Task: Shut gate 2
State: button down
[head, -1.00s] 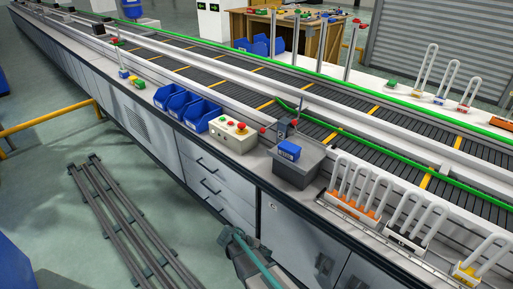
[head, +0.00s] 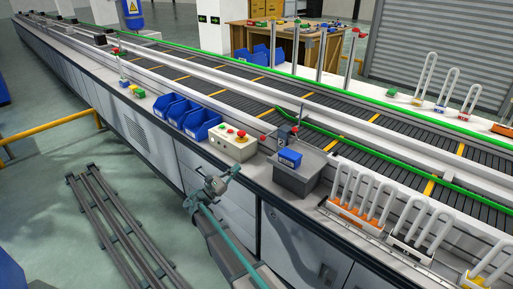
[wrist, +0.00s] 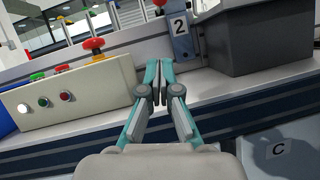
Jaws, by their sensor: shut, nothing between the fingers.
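In the wrist view a grey upright plate marked 2 (wrist: 180,38) stands just beyond my gripper, beside a dark grey bin. In the head view a small dark device (head: 287,133) stands behind the grey bin at the conveyor edge. Which part of it is the moving gate, I cannot tell. My gripper (wrist: 158,78) is shut and empty. In the head view my gripper (head: 230,174) is in front of the bench, below the control box.
The control box (head: 231,143) with a red mushroom button is close to my gripper. The dark grey bin (head: 299,178) carries a blue box (head: 290,158). Blue bins (head: 187,116) stand left; white-looped racks (head: 367,215) stand right. A green rail (head: 390,162) runs along the conveyor.

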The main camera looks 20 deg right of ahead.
jog(key=shift+s, duration=0.1)
jog(key=shift+d, duration=0.1)
dwell(0.3)
jog(key=p+x, duration=0.1)
jog(key=x, duration=0.9)
jog(key=shift+p, duration=0.4)
jog(key=shift+d+r+p, duration=0.15)
jog(key=shift+d+r, duration=0.1)
jog(key=shift+r, duration=0.35)
jog(key=shift+d+r+p, duration=0.15)
jog(key=shift+d+r, duration=0.1)
jog(key=shift+r, duration=0.35)
jog(key=shift+d+r+p, duration=0.15)
jog(key=shift+d+r, duration=0.1)
jog(key=shift+r, duration=0.35)
jog(key=shift+r, duration=0.15)
